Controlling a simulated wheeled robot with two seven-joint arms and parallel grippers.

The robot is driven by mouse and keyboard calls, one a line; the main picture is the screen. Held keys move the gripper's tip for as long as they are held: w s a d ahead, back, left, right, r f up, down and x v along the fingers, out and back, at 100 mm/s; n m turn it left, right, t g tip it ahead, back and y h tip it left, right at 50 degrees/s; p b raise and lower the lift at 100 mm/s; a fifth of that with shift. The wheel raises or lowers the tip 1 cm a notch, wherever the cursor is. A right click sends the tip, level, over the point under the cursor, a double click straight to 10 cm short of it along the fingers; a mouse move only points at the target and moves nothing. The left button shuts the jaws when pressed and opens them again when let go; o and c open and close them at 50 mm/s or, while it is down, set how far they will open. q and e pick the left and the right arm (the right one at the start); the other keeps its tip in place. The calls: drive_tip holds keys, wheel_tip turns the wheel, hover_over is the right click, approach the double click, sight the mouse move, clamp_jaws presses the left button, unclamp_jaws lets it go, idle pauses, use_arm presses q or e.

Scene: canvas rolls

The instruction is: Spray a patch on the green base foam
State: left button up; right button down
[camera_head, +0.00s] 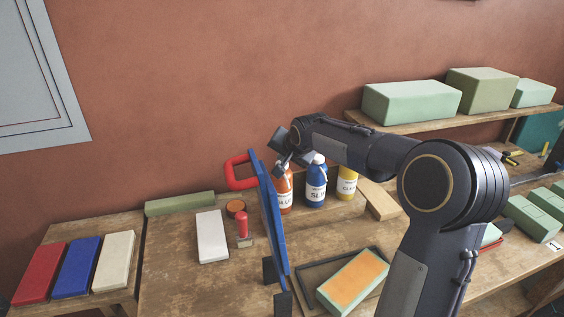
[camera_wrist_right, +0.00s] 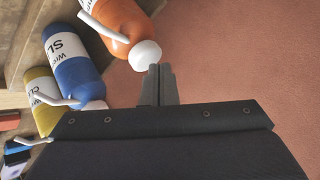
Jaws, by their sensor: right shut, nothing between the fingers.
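A green foam block (camera_head: 327,293) with an orange top face (camera_head: 354,278) lies in a dark tray (camera_head: 309,272) at the front of the bench. Three bottles with white tops stand behind it: an orange one (camera_head: 286,199), a blue one (camera_head: 316,190) and a yellow one (camera_head: 348,184). My right gripper (camera_head: 281,170) is shut and empty by the top of the orange bottle. In the right wrist view its fingertips (camera_wrist_right: 160,72) are close to the white cap of the orange bottle (camera_wrist_right: 122,22); I cannot tell whether they touch. My left gripper is not in view.
A blue frame tool (camera_head: 269,215) with a red handle stands left of the bottles. A white block (camera_head: 211,238) and a red-handled stamp (camera_head: 242,226) lie further left. A wooden piece (camera_head: 380,201) lies right of the bottles. A wall shelf (camera_head: 407,121) carries green blocks.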

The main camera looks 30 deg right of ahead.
drive_tip(key=shift+r, duration=0.5)
drive_tip(key=shift+r, duration=0.1)
drive_tip(key=shift+r+p, duration=2.2)
drive_tip(key=shift+r, duration=0.7)
